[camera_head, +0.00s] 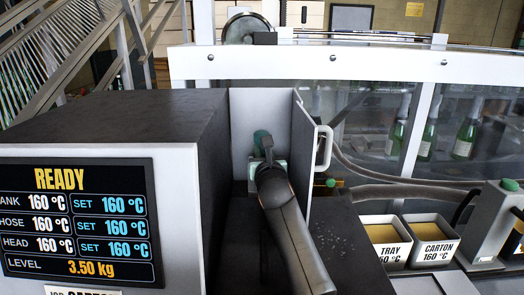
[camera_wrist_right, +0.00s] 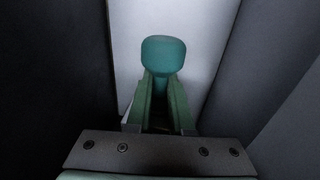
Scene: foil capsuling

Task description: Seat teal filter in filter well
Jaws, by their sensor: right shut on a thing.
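The teal filter (camera_head: 262,140) is inside the narrow open bay of the dark machine, in front of its pale back wall. My right gripper (camera_head: 266,158) reaches into the bay and is shut on the filter. In the right wrist view the filter's rounded teal head (camera_wrist_right: 163,54) sticks up between the green fingers of the right gripper (camera_wrist_right: 163,82). The filter's lower part is hidden by the fingers. I cannot make out the filter well, so I cannot tell whether the filter touches it. My left gripper is not in view.
The dark machine housing (camera_head: 115,115) with its display (camera_head: 80,222) walls the bay on the left. Tray and carton bins (camera_head: 432,238) stand further right, below a hose.

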